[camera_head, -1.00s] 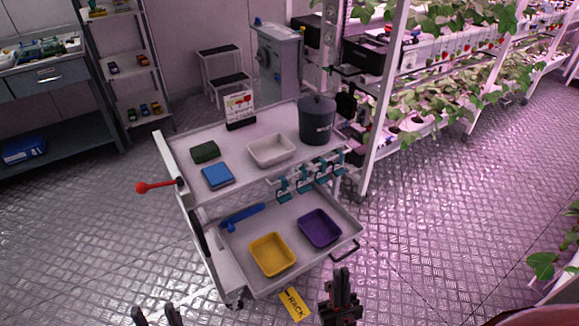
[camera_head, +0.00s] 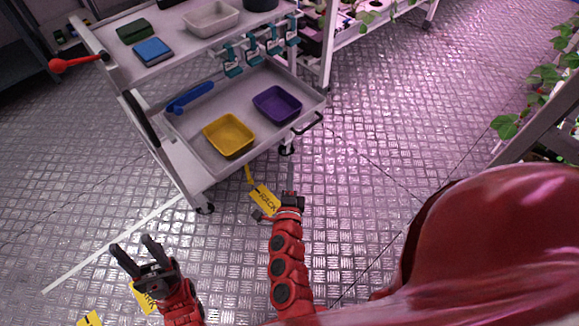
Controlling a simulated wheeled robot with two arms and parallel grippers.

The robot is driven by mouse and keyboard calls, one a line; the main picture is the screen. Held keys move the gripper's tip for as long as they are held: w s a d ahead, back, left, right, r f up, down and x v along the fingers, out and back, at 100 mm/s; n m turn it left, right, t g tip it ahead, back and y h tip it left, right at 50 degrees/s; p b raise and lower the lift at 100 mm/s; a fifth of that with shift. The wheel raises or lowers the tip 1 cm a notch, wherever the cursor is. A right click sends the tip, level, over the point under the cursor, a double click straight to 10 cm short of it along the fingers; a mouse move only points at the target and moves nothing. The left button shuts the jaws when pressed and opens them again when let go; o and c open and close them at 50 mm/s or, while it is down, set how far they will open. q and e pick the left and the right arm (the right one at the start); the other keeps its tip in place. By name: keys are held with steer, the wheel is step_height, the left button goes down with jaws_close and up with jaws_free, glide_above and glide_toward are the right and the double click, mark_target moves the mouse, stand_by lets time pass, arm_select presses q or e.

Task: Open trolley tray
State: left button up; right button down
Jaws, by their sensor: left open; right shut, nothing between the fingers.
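The trolley's lower tray (camera_head: 188,135) sits under the white top shelf (camera_head: 90,28), with a dark handle (camera_head: 307,124) on its right end. It holds a yellow bin (camera_head: 229,135), a purple bin (camera_head: 277,104) and a blue tool (camera_head: 190,97). The tray juts out from beneath the top shelf toward me. My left gripper (camera_head: 137,253) is open and empty, low at the left, in front of the trolley and apart from it. My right gripper (camera_head: 290,200) is shut and empty, below the tray's handle in the picture; it does not appear to touch the handle.
The top shelf carries a white bin (camera_head: 211,18), a blue box (camera_head: 153,51) and a green item (camera_head: 135,29). Teal clamps (camera_head: 252,51) hang from its edge. A red lever (camera_head: 75,64) sticks out left. A yellow tag (camera_head: 264,199) lies near my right gripper. Plants stand at right.

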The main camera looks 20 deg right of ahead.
mark_target(277, 135)
steer(key=x, duration=0.3)
steer(key=a+x, duration=0.1)
steer(key=x, duration=0.6)
steer(key=shift+w+a, duration=0.3)
steer(key=shift+w, duration=0.3)
steer(key=shift+w+a, duration=0.15)
steer(key=shift+w, duration=0.35)
steer(key=shift+w, duration=0.1)
steer(key=shift+w+a+b, duration=0.25)
steer(key=shift+w+a, duration=0.05)
steer(key=shift+w, duration=0.4)
steer(key=shift+w+a+b, duration=0.2)
steer(key=shift+w+a, duration=0.05)
steer(key=shift+w, duration=0.45)
steer(key=shift+s, duration=0.15)
